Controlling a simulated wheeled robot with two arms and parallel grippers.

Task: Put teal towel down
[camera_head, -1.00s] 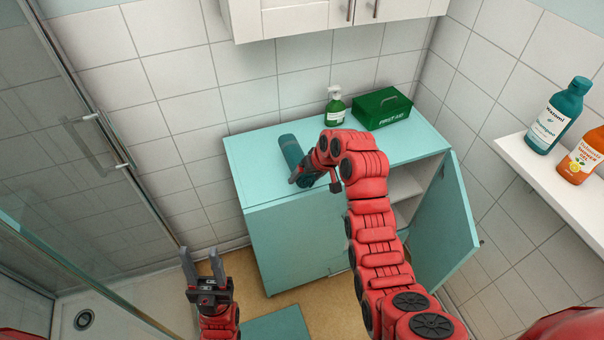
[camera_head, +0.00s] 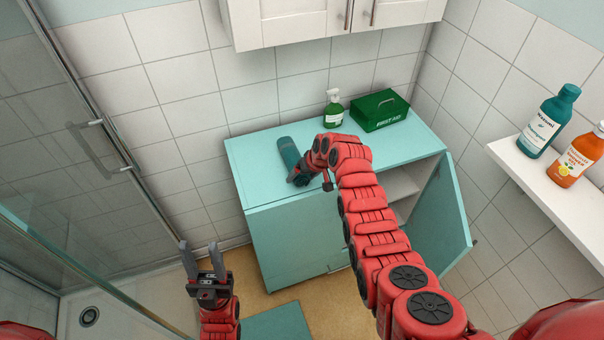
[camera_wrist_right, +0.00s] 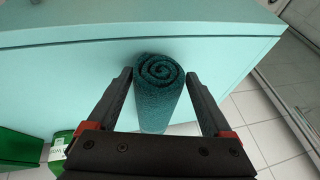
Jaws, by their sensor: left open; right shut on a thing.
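The teal towel (camera_head: 289,150) is rolled up on the left part of the turquoise cabinet's top (camera_head: 258,145). In the right wrist view, the spiral end of the towel (camera_wrist_right: 160,72) shows between the two dark fingers. My right gripper (camera_head: 298,172) is shut on the towel at its near end, low over the cabinet top. Whether the towel fully rests on the surface is hard to tell. My left gripper (camera_head: 200,250) is open and empty, in front of the cabinet at the lower left.
A green soap bottle (camera_head: 334,110) and a green first aid box (camera_head: 380,110) stand farther right on the cabinet. The cabinet's right door (camera_head: 441,220) hangs open. A shelf (camera_head: 560,190) with two bottles is at right. Shower glass with a handle (camera_head: 105,150) is at left.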

